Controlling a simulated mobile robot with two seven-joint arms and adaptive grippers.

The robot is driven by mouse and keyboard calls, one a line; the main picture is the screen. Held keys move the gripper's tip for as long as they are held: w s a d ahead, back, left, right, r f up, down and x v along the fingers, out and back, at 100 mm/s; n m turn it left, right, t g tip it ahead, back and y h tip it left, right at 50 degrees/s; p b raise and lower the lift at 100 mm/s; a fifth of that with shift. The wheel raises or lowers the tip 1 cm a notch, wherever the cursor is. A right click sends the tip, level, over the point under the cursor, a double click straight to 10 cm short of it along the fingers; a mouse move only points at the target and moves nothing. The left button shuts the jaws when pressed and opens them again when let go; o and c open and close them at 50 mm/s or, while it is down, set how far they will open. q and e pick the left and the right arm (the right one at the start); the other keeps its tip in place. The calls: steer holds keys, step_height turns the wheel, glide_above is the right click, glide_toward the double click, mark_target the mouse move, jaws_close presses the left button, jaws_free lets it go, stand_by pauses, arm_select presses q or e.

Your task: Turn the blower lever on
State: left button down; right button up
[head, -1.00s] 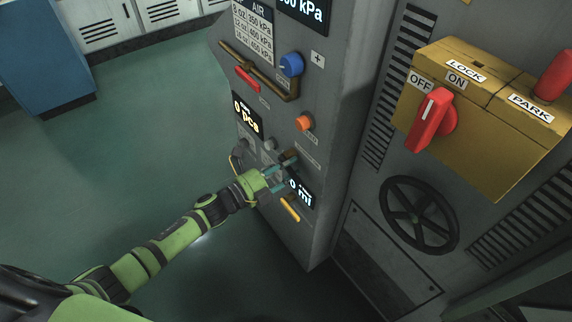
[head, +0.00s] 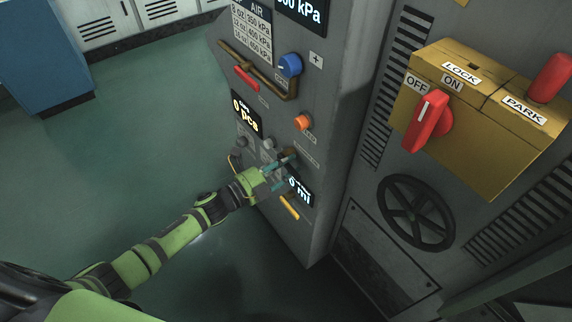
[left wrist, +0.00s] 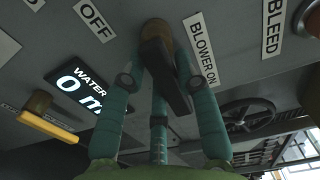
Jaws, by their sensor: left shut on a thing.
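The blower lever is a dark handle (left wrist: 172,82) on a brown round pivot (left wrist: 156,30), seen in the left wrist view between the OFF label (left wrist: 95,19) and the BLOWER ON label (left wrist: 203,49). My left gripper (left wrist: 161,66) has its teal fingers on both sides of the handle and is shut on it. In the head view my left gripper (head: 279,168) is at the lower part of the grey machine panel, and the lever is mostly hidden by the fingers. My right gripper is out of view.
The water display (left wrist: 78,86) and a yellow handle (left wrist: 48,126) are beside the lever. An orange button (head: 302,122) and blue knob (head: 290,65) sit above. A yellow box with a red switch (head: 428,122) and a handwheel (head: 416,212) are on the right. Green floor lies left.

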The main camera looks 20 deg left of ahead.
arm_select(q)
steer(key=shift+d+r, duration=0.2)
steer(key=shift+r, duration=0.15)
steer(key=c, duration=0.9)
jaws_free()
steer(key=shift+c, duration=0.2)
steer(key=shift+a, duration=0.15)
steer(key=shift+s+f, duration=0.1)
steer(key=v, duration=1.1)
steer(key=shift+s+a, duration=0.25)
steer(key=shift+a, duration=0.05)
